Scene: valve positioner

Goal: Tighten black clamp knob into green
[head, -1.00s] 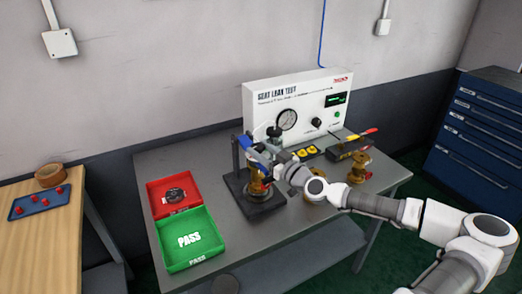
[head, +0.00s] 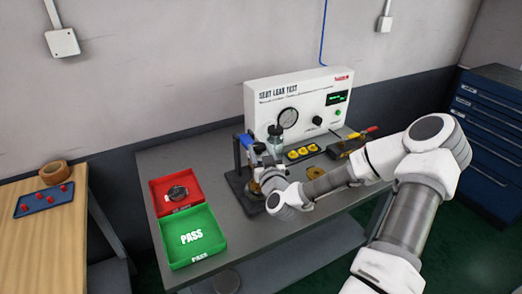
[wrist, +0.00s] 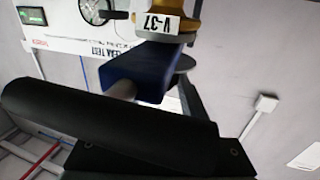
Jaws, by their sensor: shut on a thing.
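The clamp stand (head: 240,158) with its blue top stands on a dark base at the left of the test panel. My gripper (head: 266,164) is at the clamp, and my wrist partly hides it. In the wrist view, a thick black cylinder (wrist: 110,125), which looks like the clamp knob, lies close in front of the camera. A short metal shaft (wrist: 122,90) runs from it to a blue block (wrist: 145,72). My gripper is shut on this knob. A brass valve (wrist: 180,32) labelled V-37 meets the blue block. I see no green mark on the knob or clamp.
The seat leak test panel (head: 300,98) with gauge and green display stands behind. Brass valves (head: 322,176) and a dark tray with tools (head: 352,145) are to the right. A red bin (head: 165,207) and a green PASS bin (head: 194,237) stand left.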

